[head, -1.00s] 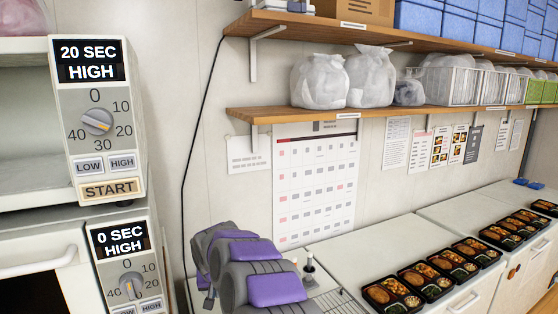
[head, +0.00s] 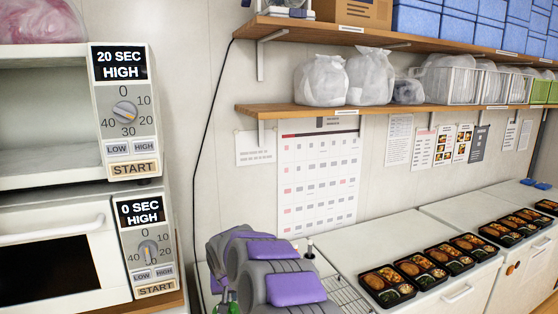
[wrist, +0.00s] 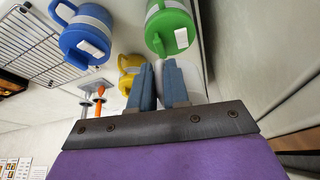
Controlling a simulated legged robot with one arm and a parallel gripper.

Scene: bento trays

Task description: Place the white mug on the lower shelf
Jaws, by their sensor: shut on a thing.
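My gripper (wrist: 161,68) is in the wrist view, its two blue-grey fingers close together. A white rounded thing (wrist: 194,80), likely the white mug, shows mostly hidden behind the fingers, and my gripper is shut on it. Its handle cannot be made out. The lower shelf (head: 390,107) is the wooden board on the wall in the head view. White bags stand on its left part and baskets farther right. My purple and grey arm is below it in the head view, where the fingers and white mug are hidden.
Blue (wrist: 86,38), green (wrist: 171,27) and yellow (wrist: 128,72) mugs are near my gripper. A wire rack (wrist: 40,40) lies beside the blue mug. Microwaves (head: 125,115) stand at left; bento trays (head: 387,279) line the counter. The shelf's left end is bare.

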